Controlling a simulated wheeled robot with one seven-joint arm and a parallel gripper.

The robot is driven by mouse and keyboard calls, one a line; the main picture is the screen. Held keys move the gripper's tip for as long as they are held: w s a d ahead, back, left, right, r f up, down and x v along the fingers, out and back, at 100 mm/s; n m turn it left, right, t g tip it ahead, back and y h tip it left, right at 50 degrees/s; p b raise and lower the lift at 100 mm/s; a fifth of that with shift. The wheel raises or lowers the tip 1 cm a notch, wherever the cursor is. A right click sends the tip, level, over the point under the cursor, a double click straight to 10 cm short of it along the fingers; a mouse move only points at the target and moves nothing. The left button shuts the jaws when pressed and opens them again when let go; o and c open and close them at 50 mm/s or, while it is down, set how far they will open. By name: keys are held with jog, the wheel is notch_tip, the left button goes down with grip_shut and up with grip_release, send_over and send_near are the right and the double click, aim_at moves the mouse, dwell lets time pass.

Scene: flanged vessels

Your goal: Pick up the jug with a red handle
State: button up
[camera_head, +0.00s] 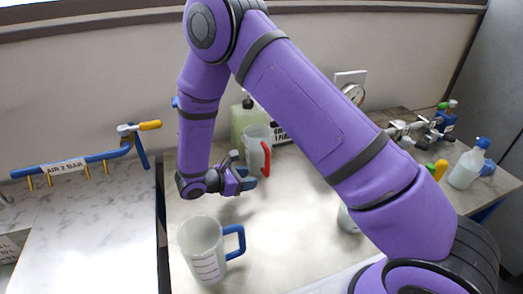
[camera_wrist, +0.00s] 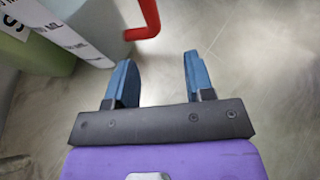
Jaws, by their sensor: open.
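The jug with a red handle (camera_head: 255,136) stands upright at the back of the table. It is pale and translucent, and its red handle (camera_head: 266,159) faces right and toward the camera. In the wrist view the red handle (camera_wrist: 148,18) shows at the top, just beyond the fingertips, with part of the pale jug (camera_wrist: 98,22) to its left. My gripper (camera_head: 243,172) is open, low in front of the jug. Its blue fingers (camera_wrist: 158,66) have nothing between them, and the handle lies ahead of the left finger, apart from it.
A pale green container (camera_head: 240,119) stands behind the jug. A jug with a blue handle (camera_head: 203,247) stands at front left. My arm hides part of another pale vessel (camera_head: 347,218). A white bottle with a blue top (camera_head: 466,168) and valve fittings (camera_head: 408,130) are at right. The table's middle is bare.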

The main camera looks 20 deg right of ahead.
aim_at(268, 174)
jog(key=x, duration=0.3)
jog(key=shift+d, duration=0.25)
jog(key=x, duration=0.4)
jog(key=shift+w+r, duration=0.25)
jog(key=shift+w, duration=0.1)
jog(key=shift+w+d+f, duration=0.1)
jog(key=shift+d+f, duration=0.2)
jog(key=shift+d, duration=0.3)
jog(key=shift+c, duration=0.3)
grip_shut()
